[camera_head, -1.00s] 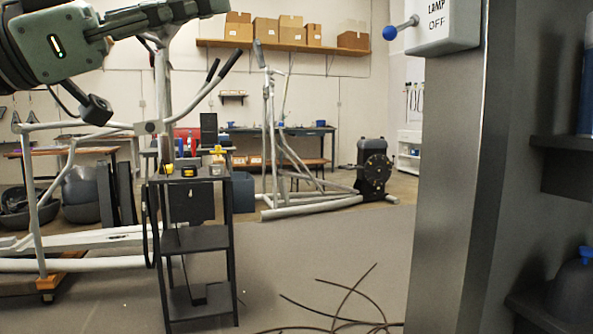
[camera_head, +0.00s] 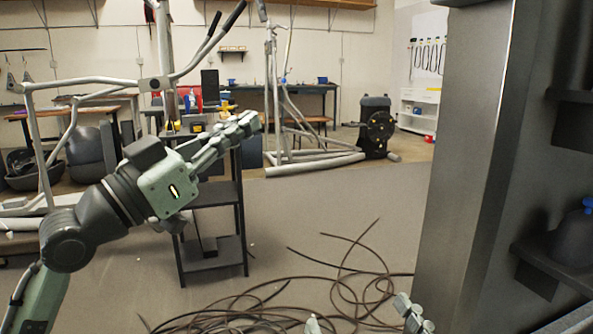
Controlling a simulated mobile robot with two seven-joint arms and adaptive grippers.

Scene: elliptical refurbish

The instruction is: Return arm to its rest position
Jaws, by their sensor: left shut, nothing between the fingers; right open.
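My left arm comes in from the left and reaches up and to the right. Its gripper (camera_head: 247,124) is shut and empty, seen in front of the upper part of the black shelf cart (camera_head: 228,192). I cannot tell the gap between them. My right gripper (camera_head: 362,319) shows only its fingertips at the bottom edge, spread wide apart with nothing between them. The rest of the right arm is mostly out of view.
A grey metal post (camera_head: 468,150) and dark shelves stand close on the right. Loose dark cables (camera_head: 345,262) lie on the floor (camera_head: 300,215) in front. An elliptical frame (camera_head: 315,162) stands further back.

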